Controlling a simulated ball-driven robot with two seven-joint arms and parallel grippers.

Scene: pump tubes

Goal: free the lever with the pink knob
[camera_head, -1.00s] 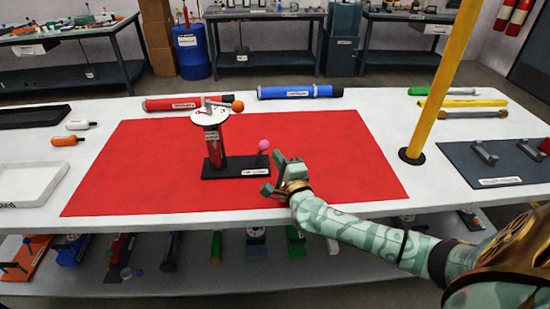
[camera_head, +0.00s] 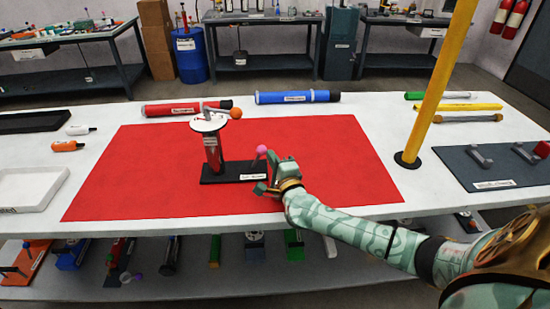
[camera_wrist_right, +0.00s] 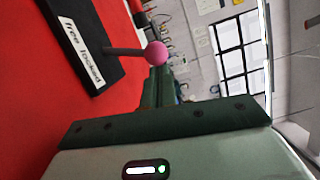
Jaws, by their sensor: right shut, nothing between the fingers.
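The lever's pink knob (camera_head: 261,149) sits on a thin dark stem rising from a black base (camera_head: 220,172) on the red mat. My right gripper (camera_head: 270,172) is shut and empty, just right of the knob. In the right wrist view the pink knob (camera_wrist_right: 156,53) appears just beyond the fingertips (camera_wrist_right: 158,78); whether they touch cannot be told. The base's label (camera_wrist_right: 80,50) reads "free locked". My left gripper is out of view.
A yellow post (camera_head: 436,85) stands right of the red mat (camera_head: 340,165). Red and blue tubes (camera_head: 298,97) lie behind the mat. A grey board with handles (camera_head: 490,165) lies at right, a white tray (camera_head: 30,188) at left. The mat around the base is clear.

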